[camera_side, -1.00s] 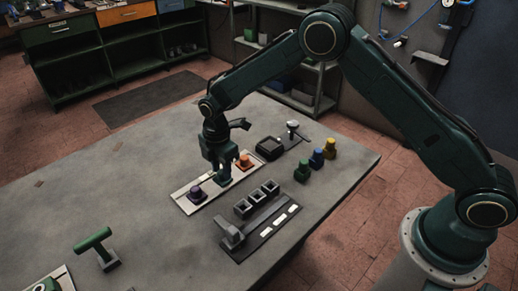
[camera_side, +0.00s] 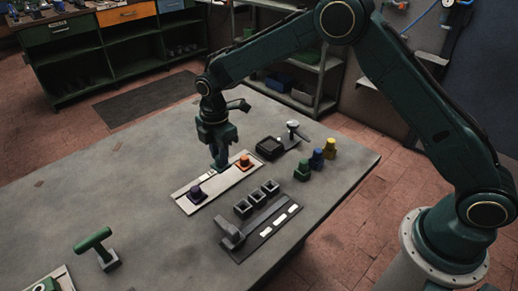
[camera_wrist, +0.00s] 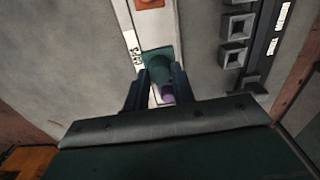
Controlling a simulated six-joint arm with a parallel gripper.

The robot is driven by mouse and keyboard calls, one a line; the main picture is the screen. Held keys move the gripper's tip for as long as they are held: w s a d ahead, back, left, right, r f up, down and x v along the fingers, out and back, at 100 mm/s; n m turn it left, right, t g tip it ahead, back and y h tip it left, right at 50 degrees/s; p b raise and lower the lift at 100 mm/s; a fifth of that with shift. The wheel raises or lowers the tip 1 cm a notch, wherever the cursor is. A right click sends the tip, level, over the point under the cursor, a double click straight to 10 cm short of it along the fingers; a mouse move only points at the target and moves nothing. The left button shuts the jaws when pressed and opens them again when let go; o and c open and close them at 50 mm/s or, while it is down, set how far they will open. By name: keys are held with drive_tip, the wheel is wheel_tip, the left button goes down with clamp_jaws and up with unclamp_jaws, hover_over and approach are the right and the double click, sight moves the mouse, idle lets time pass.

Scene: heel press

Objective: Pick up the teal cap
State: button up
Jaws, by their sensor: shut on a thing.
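The teal cap (camera_wrist: 158,66) is between the two fingers of my gripper (camera_wrist: 159,76) in the wrist view. The fingers are closed on its sides. In the side view my gripper (camera_side: 220,164) is upright just above the middle of the white cap strip (camera_side: 216,180), between the orange and purple caps. The held cap is hard to tell from the fingers there. In the wrist view the strip (camera_wrist: 154,32) lies below the cap and bears a label.
A purple cap (camera_side: 196,192) and an orange cap (camera_side: 244,162) stand on the strip. A grey socket block (camera_side: 243,208) is to the right. The table's left is mostly clear.

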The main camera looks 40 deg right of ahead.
wheel_tip(320, 180, up, 14)
drive_tip(key=shift+r, duration=0.25)
idle(0.6)
